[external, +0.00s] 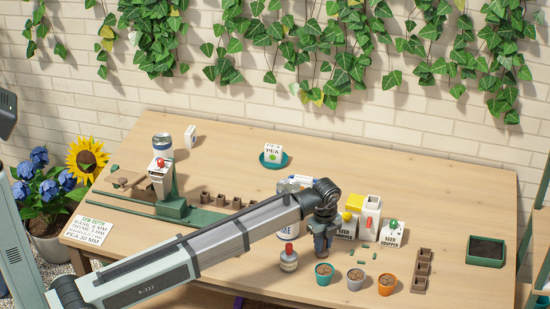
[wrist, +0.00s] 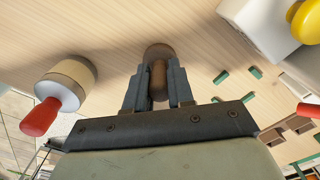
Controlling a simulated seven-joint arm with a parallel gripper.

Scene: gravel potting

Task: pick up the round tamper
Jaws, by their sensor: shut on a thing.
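The round tamper is a brown wooden piece with a slim handle (wrist: 158,78) and a wider rounded end (wrist: 157,51). In the wrist view my gripper (wrist: 158,92) is shut on its handle, one finger on each side. In the external view my gripper (external: 321,254) points down just behind the teal pot, and I cannot make out the tamper there. I cannot tell whether the tamper touches the table.
Teal (external: 323,275), grey (external: 355,279) and orange (external: 387,285) pots stand in front and right. White seed hoppers (external: 392,234) stand behind right. Small green pieces lie nearby.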

